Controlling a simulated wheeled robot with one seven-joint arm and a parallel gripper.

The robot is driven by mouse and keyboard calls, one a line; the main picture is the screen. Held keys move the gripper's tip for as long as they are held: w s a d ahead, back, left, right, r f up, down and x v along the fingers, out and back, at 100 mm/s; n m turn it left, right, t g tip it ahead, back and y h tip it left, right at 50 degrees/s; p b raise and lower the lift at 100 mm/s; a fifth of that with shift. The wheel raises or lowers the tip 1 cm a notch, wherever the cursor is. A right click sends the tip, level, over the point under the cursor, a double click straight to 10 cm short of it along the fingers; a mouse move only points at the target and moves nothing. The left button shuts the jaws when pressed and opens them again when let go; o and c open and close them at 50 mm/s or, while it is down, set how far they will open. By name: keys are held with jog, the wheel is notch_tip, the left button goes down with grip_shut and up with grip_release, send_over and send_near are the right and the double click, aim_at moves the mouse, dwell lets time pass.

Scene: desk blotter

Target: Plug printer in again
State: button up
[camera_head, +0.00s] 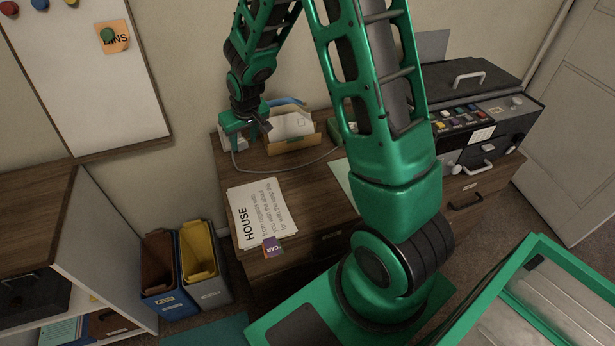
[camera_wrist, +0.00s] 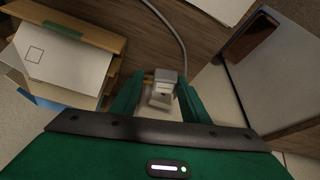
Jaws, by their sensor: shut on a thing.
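My gripper (camera_wrist: 160,98) is shut on a pale grey plug (camera_wrist: 166,77), held between its two green fingers. A grey cable (camera_wrist: 178,35) runs from the plug. In the head view my gripper (camera_head: 246,127) is low at the far left corner of the desk, by the wall, and hides the plug. The cable (camera_head: 290,171) runs across the desk to the right, behind my arm. A whitish block (camera_wrist: 155,114) shows just beyond the plug; I cannot tell whether the plug is in it. The dark printer (camera_head: 478,112), with coloured buttons, stands at the right.
A wooden letter tray (camera_head: 292,146) with envelopes stands close to the right of my gripper. A HOUSE paper (camera_head: 258,212) lies at the desk's front left. Bins (camera_head: 205,265) stand on the floor at left. Bare desk wood (camera_head: 305,185) lies between paper and arm.

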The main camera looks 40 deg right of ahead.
jog(key=shift+d, duration=0.15)
jog(key=shift+s+d, duration=0.15)
jog(key=shift+s, duration=0.05)
jog(key=s+r+n+g+y, duration=0.1)
jog(key=s+r+n+y, duration=0.1)
jog(key=s+n, duration=0.5)
jog(key=s+d+r+n+g+y, duration=0.1)
jog(key=s+r+n+g+y, duration=0.1)
jog(key=s+n, duration=0.5)
jog(key=s, duration=0.6)
jog(key=shift+d+n+y, duration=0.15)
jog(key=shift+n+y, duration=0.25)
jog(key=shift+d+f, duration=0.1)
jog(key=d+f, duration=0.2)
jog(key=d, duration=0.1)
jog(key=w+d+f, duration=0.1)
jog(key=d+f, duration=0.1)
jog(key=d, duration=0.2)
jog(key=w+d+f, duration=0.1)
jog(key=d+f, duration=0.2)
jog(key=d, duration=0.1)
jog(key=shift+w+d, duration=0.15)
jog(key=shift+f, duration=1.8)
